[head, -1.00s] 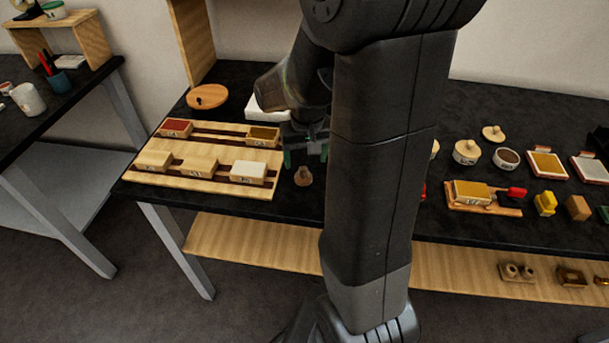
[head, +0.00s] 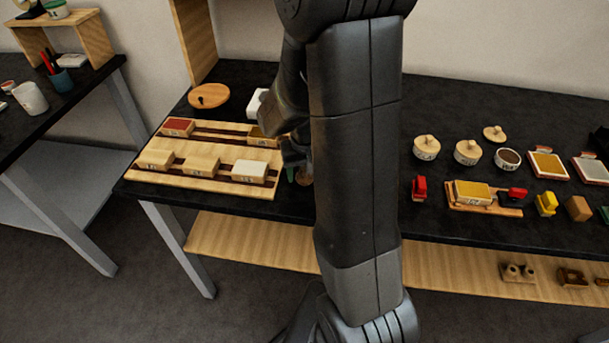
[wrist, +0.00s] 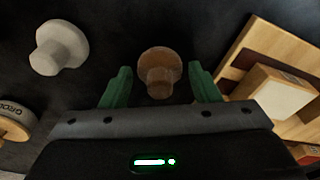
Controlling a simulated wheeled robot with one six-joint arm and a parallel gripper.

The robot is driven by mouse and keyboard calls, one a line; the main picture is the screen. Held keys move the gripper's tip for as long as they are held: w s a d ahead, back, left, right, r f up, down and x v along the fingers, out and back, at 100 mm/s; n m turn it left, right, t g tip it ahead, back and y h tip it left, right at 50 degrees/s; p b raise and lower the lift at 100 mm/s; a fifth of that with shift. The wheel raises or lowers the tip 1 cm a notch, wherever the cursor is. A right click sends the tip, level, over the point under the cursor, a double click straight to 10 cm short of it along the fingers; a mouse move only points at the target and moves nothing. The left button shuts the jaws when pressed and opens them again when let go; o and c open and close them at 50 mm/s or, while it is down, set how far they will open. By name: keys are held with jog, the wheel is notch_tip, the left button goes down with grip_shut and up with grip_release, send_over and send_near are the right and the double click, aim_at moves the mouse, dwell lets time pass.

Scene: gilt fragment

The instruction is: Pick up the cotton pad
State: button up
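A brown knobbed piece (wrist: 159,82) with a round base stands on the black bench top in the wrist view. A pale grey knobbed piece (wrist: 60,46) stands to its left. I cannot tell for sure which thing is the cotton pad. My gripper (wrist: 159,69) is open, with one green finger on each side of the brown piece and a gap showing on both sides. In the head view my gripper (head: 296,173) is low over the bench, right of the wooden rack, mostly hidden by my arm, which also hides most of the brown piece.
A wooden rack (head: 200,164) with several labelled blocks lies close on the left; it also shows in the wrist view (wrist: 239,63). A round wooden lid (head: 209,95) and a white block (head: 257,103) are behind. Lidded pots (head: 426,148) and a red item (head: 419,188) stand to the right.

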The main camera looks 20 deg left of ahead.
aim_at(304, 168)
jog(key=c, duration=0.6)
jog(key=shift+r, duration=0.15)
jog(key=shift+c, duration=0.2)
notch_tip(304, 168, up, 10)
jog(key=shift+f, duration=0.1)
jog(key=shift+o, duration=1.3)
jog(key=shift+c, duration=0.9)
